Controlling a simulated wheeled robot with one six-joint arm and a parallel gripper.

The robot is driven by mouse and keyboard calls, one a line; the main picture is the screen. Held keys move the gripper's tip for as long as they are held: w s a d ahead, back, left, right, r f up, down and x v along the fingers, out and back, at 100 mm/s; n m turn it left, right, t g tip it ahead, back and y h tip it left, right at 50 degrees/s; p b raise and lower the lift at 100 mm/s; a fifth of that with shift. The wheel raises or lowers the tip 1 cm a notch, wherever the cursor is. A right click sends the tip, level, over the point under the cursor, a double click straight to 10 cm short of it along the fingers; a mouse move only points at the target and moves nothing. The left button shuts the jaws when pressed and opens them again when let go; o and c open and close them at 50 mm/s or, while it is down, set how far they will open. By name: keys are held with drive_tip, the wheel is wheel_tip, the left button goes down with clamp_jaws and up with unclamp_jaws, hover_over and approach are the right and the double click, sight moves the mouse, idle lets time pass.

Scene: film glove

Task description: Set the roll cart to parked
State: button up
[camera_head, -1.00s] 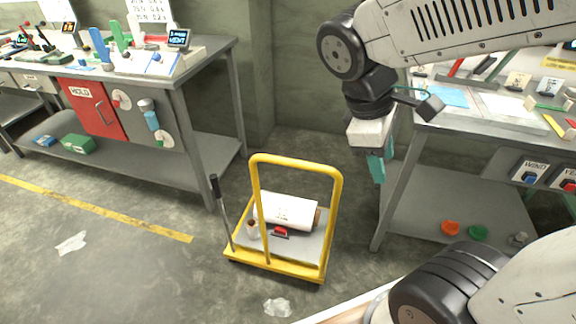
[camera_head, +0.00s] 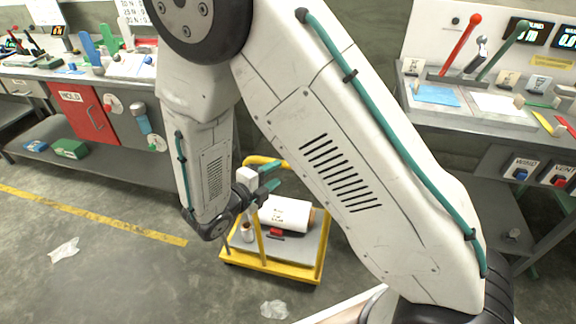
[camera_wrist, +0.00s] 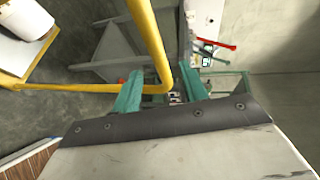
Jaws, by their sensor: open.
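The roll cart (camera_head: 290,268) is a low yellow-framed cart with a grey deck and a yellow hoop handle. It stands on the floor at the middle of the head view. A white roll (camera_head: 286,212) lies on the deck, with a small red part (camera_head: 276,232) in front of it. My gripper (camera_head: 271,177) is open, with teal fingers, at the upper left of the hoop. In the wrist view the yellow hoop (camera_wrist: 152,38) passes by my open fingers (camera_wrist: 160,88); I cannot tell whether they touch. The cart's side lever is mostly hidden behind my arm.
A workbench with a red door (camera_head: 84,112) stands at the left. Another bench with levers and displays (camera_head: 470,105) is at the right. A yellow floor line (camera_head: 95,216) and crumpled paper (camera_head: 64,249) lie on the open floor at left.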

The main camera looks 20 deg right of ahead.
sight(285, 167)
drive_tip(key=x, duration=0.7)
drive_tip(key=shift+w+d+f, duration=0.15)
drive_tip(key=shift+w+f, duration=0.15)
clamp_jaws()
